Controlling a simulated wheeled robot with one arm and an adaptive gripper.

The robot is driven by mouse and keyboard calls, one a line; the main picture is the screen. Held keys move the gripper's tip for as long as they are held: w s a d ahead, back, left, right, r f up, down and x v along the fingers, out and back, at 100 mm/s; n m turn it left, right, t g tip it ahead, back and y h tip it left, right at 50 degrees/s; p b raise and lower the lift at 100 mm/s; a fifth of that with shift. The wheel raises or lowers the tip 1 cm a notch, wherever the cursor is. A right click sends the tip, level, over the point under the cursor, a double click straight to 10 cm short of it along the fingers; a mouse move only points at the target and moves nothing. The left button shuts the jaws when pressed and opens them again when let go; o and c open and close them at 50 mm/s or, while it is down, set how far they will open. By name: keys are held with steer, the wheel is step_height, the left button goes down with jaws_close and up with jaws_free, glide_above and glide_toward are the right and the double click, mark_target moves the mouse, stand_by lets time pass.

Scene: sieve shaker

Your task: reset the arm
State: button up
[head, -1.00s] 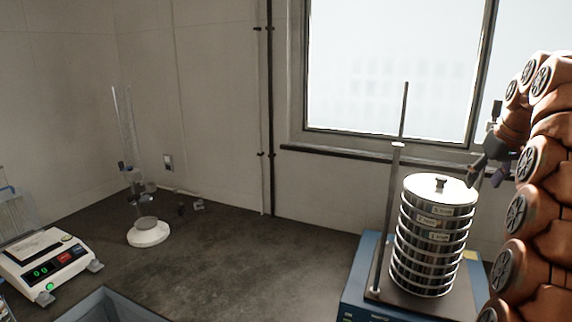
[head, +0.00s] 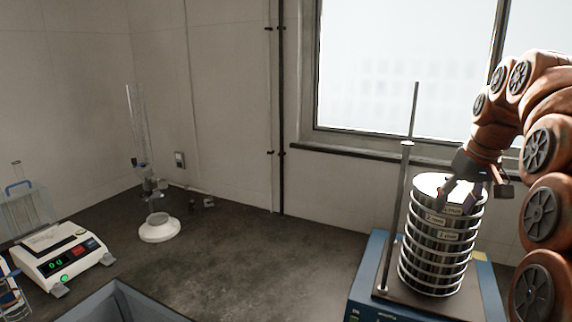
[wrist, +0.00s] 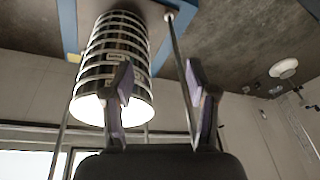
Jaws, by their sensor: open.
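My gripper (head: 461,198) is open and empty at the top of the sieve stack in the head view. In the wrist view its two spread fingers (wrist: 163,88) show with nothing between them; a thin upright rod passes behind. The left finger overlaps the sieve stack (wrist: 112,62) in that view. I cannot tell whether it touches the stack. My orange arm comes in from the right in the head view. The stack of metal sieves (head: 432,258) stands upright on the blue shaker (head: 372,285), and the gripper partly hides its top.
An upright rod (head: 407,190) rises from the shaker just left of the stack. A digital balance (head: 62,258) and a glass column on a white base (head: 159,229) stand on the left. The dark bench (head: 250,250) is bare in the middle. A window (head: 400,70) is behind.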

steer(key=s+a+f+g, duration=0.2)
steer(key=s+a+f, duration=0.6)
steer(key=s, duration=0.4)
steer(key=s+a+f+g, duration=0.2)
steer(key=s+a+f, duration=0.55)
steer(key=s, duration=0.45)
steer(key=s+a+f, duration=0.2)
steer(key=s+f, duration=0.5)
steer(key=s, duration=0.4)
steer(key=shift+s+f+g+h+b, duration=0.25)
steer(key=shift+g+h+b, duration=0.1)
steer(key=shift+g+h, duration=0.05)
